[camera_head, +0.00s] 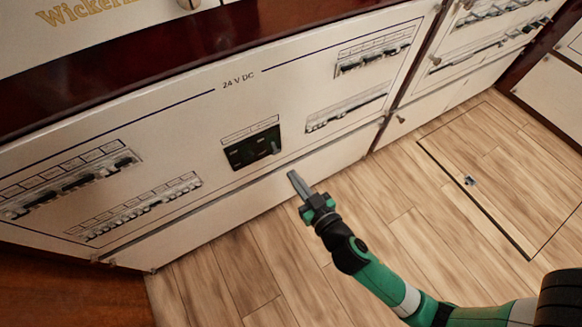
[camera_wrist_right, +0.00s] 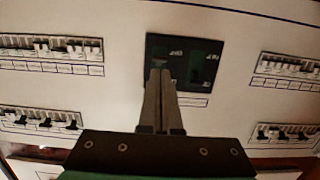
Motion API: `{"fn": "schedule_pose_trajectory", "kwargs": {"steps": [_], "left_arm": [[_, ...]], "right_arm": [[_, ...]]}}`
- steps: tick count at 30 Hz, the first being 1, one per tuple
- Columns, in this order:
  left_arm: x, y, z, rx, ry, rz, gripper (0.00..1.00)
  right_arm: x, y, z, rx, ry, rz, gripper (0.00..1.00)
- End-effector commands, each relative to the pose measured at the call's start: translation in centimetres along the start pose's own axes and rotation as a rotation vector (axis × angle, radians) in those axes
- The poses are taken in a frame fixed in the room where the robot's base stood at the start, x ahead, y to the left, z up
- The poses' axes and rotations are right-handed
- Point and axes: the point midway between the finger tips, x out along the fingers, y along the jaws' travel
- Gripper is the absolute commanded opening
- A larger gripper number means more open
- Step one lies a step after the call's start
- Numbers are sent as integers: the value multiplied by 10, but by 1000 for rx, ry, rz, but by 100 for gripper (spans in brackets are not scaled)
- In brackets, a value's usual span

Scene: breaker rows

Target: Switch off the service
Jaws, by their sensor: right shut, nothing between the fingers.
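A black switch unit (camera_head: 250,151) sits in the middle of the white 24 V DC panel. It has two side-by-side sections, with a grey lever visible at its right end. Its small labels are too blurred to read, so I cannot tell which section is the service. My right gripper (camera_head: 293,175) is shut and empty, just right of and below the unit in the head view. In the right wrist view, which is upside down, its fingertips (camera_wrist_right: 160,70) overlap one section of the unit (camera_wrist_right: 207,62) and hide part of it. Contact cannot be told. My left gripper is out of view.
Rows of breakers flank the unit, at lower left (camera_head: 140,205), far left (camera_head: 70,182), upper right (camera_head: 372,58) and right (camera_head: 345,112). A second breaker panel (camera_head: 480,40) stands further right. The wooden floor (camera_head: 400,200) is clear, with a hatch outline.

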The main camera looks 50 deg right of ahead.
Motion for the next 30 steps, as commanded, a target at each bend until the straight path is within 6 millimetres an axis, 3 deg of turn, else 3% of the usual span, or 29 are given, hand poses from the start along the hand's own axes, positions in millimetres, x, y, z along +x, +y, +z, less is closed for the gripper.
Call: {"fn": "schedule_pose_trajectory", "kwargs": {"steps": [1, 7, 25, 28, 30], "left_arm": [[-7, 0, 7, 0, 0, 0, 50], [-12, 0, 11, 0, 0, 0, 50], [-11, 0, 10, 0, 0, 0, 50], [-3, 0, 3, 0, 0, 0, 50], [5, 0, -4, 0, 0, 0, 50]], "right_arm": [[-5, -2, 9, -2, 0, -5, 0], [-16, -4, 12, -2, 0, -9, 0], [-16, -4, 10, -1, 0, -8, 0], [-15, -4, -6, 5, 13, -6, 0], [-7, -8, -36, 24, 54, -5, 0]]}}
